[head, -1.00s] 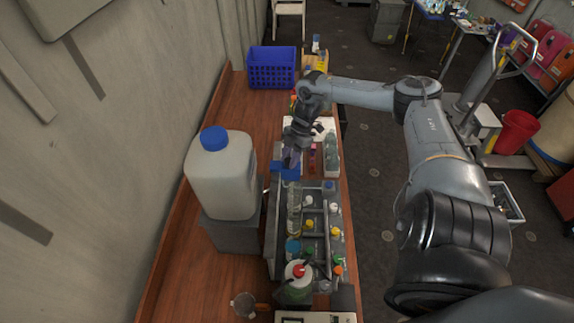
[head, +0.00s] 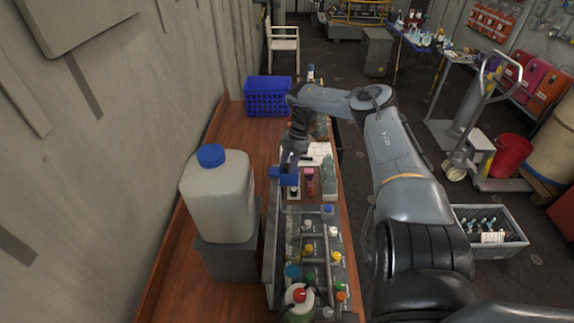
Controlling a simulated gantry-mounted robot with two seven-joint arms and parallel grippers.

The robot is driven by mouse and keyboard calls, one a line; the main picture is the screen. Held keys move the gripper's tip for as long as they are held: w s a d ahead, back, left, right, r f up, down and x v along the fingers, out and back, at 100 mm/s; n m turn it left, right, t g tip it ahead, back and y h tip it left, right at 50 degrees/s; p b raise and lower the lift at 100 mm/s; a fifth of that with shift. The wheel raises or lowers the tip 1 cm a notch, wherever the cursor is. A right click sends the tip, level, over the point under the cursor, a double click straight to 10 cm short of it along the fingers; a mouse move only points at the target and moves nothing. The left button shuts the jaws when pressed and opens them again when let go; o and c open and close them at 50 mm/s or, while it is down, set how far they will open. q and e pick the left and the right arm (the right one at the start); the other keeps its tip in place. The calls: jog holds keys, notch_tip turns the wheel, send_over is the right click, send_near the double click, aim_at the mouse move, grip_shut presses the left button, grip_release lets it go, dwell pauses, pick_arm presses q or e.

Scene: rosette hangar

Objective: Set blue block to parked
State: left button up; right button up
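A blue block (head: 284,176) is at the far left end of the grey rack (head: 270,245) on the wooden bench. My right gripper (head: 289,166) points down right at the block, and its fingertips overlap it in the head view. It looks shut on the block, with the fingers partly hidden. Whether the block touches the surface below cannot be told. No marked parked spot can be made out. My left gripper is not in view.
A large jug with a blue cap (head: 218,195) stands on a grey box left of the rack. Several small capped bottles sit in the rack. A blue basket (head: 268,97) is farther back. A pink-topped item (head: 309,182) lies just right of the block.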

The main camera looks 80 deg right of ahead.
jog(key=o, duration=0.4)
jog(key=shift+d, duration=0.25)
jog(key=shift+a, duration=0.1)
jog(key=shift+r, duration=0.45)
jog(key=shift+b+v, duration=0.75)
jog(key=shift+v, duration=4.25)
